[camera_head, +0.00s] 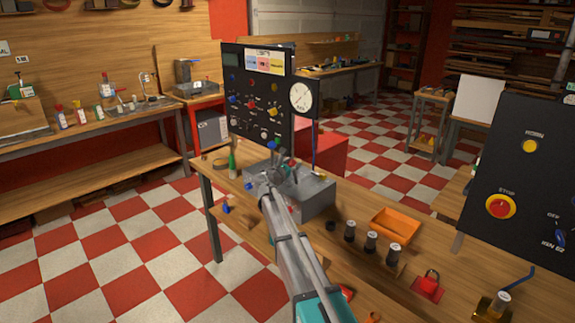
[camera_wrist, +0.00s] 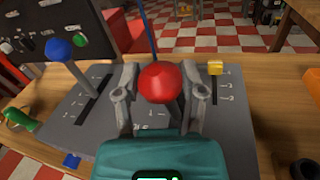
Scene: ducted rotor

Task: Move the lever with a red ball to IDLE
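The lever with a red ball (camera_wrist: 160,82) stands on a grey lever box (camera_wrist: 75,145), which also shows in the head view (camera_head: 318,198). In the wrist view the ball lies between the two fingers of my gripper (camera_wrist: 163,88). A narrow gap shows on each side of the ball, so the gripper looks open around it, not closed on it. The lever's shaft and slot are mostly hidden behind the ball and gripper. I cannot read an IDLE mark. In the head view my gripper (camera_head: 268,180) is over the box and the red ball cannot be made out.
A blue-ball lever (camera_wrist: 60,50) stands left of my gripper and a yellow-knobbed lever (camera_wrist: 215,68) right. A black gauge panel (camera_head: 257,95) rises behind the box. An orange tray (camera_head: 398,222) and several dark cylinders (camera_head: 371,241) stand to the right.

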